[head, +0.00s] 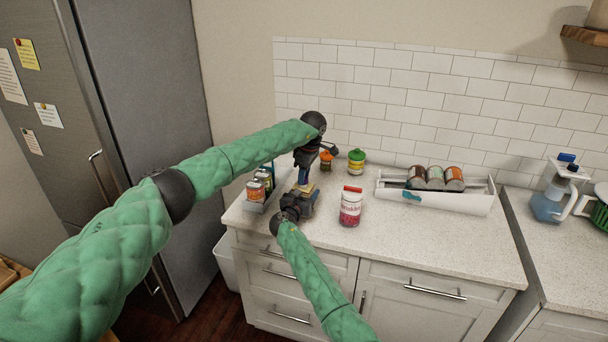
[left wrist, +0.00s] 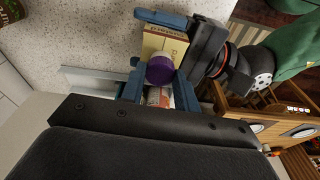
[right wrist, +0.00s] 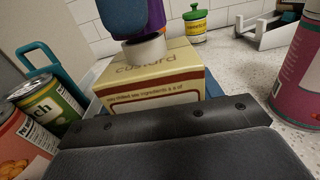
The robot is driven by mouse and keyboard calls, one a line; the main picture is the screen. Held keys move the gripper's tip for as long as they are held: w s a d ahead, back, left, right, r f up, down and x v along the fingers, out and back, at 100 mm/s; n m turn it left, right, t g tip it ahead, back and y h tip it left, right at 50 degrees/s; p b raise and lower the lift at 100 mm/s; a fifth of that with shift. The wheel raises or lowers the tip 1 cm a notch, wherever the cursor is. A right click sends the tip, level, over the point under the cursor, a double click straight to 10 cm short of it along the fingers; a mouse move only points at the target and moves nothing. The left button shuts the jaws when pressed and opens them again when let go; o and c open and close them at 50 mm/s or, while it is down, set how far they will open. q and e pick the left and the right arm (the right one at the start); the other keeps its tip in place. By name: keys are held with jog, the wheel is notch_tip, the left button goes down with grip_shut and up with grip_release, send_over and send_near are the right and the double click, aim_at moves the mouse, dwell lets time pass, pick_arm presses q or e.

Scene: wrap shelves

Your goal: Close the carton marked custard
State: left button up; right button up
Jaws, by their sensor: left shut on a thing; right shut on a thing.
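The custard carton (right wrist: 150,75) is a yellow and brown box standing upright on the counter, with a white spout ring on top. It also shows in the left wrist view (left wrist: 155,42) and as a small patch in the head view (head: 304,188). My right gripper (head: 298,204) is shut on the carton from the front, its fingers mostly hidden in its wrist view. My left gripper (head: 304,173) points down above the carton, shut on a purple cap (right wrist: 142,18). The cap (left wrist: 160,70) is over the white spout, seemingly touching it. I cannot tell whether it is threaded on.
Cans stand in a rack (head: 256,207) left of the carton. A pink-labelled jar (head: 350,207) stands to the right. A green-lidded jar (head: 356,162) and an orange jar (head: 326,161) stand behind. A white tray (head: 462,204) holds three cans. The front right counter is clear.

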pick_arm(q)
jog(key=shift+f, duration=0.6)
dwell(0.4)
pick_arm(e)
grip_shut()
pick_arm(q)
jog(key=m, duration=0.4)
jog(key=shift+a+t, duration=0.1)
jog(key=shift+t, duration=0.2)
jog(key=m, duration=0.4)
jog(key=shift+a+m+h, duration=0.1)
jog(key=shift+m+h, duration=0.2)
jog(key=shift+h, duration=0.1)
jog(key=m+h, duration=0.1)
jog(key=m, duration=0.4)
jog(key=shift+m+t, duration=0.3)
jog(key=m, duration=0.5)
jog(key=shift+a+h, duration=0.15)
jog(key=shift+h, duration=0.15)
jog(key=o, duration=0.9)
jog(key=shift+o, duration=0.2)
